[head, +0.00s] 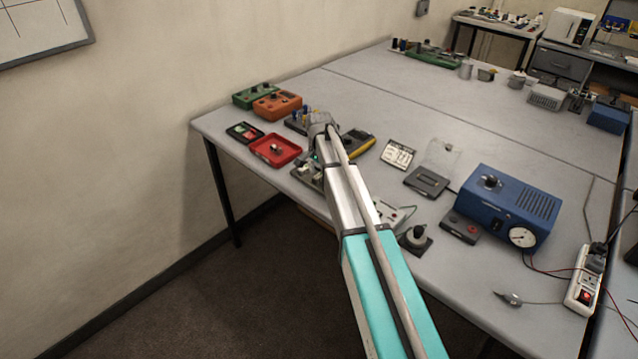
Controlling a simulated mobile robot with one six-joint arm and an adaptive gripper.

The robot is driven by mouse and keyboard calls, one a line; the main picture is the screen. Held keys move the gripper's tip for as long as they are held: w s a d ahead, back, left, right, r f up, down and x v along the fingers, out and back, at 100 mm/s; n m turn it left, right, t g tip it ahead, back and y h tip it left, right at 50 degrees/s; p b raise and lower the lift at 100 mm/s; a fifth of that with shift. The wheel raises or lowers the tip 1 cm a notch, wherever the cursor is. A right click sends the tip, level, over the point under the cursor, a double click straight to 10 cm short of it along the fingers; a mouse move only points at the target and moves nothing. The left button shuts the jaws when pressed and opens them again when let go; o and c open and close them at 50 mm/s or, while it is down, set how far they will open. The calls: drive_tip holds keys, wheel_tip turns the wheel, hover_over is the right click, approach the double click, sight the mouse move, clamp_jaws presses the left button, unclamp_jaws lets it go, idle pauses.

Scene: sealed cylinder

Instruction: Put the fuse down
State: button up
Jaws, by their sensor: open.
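My arm reaches from the bottom of the head view over the table. My gripper (319,126) is at its far end, above the group of boards and meters near the table's left part. It is open. Its fingers are mostly hidden behind my own wrist, and the space under them cannot be seen. I cannot pick out the fuse with certainty. A red tray (264,157) lies to the left of my gripper, with a small grey-and-dark item (277,149) in it.
Green (256,95) and orange (277,106) boxes stand behind the red tray. A small black tray (244,132) lies beside it. A yellow-edged meter (360,143) is right of my gripper. A blue box with a gauge (508,205) stands at right. The table's middle back is clear.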

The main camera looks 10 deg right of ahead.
drive_tip(key=shift+f+b, duration=0.4)
drive_tip(key=shift+f, duration=0.3)
clamp_jaws()
idle(0.3)
